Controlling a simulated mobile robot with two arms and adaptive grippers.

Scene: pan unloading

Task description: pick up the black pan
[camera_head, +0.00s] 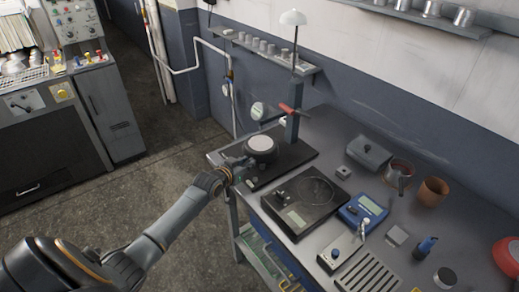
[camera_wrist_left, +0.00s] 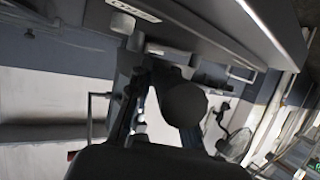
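A round, dark pan-like thing with a pale top (camera_head: 261,145) sits on a black base plate near the bench's left end in the head view. I take it for the black pan. My left gripper (camera_head: 240,165) is at its lower left, close to it; contact cannot be told. In the left wrist view, a dark rounded shape (camera_wrist_left: 183,103) lies at the fingers and overlaps the right one. The fingers lean toward each other, with a lit gap between them. Whether they grip anything is unclear. My right gripper is not in view.
The grey bench (camera_head: 330,158) carries a black flat scale (camera_head: 305,200), a blue meter (camera_head: 363,211), and a brown pot (camera_head: 433,191). A grey post (camera_head: 292,125) stands behind the pan. A wall shelf (camera_head: 262,50) is above. Open floor (camera_head: 130,205) lies left of the bench.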

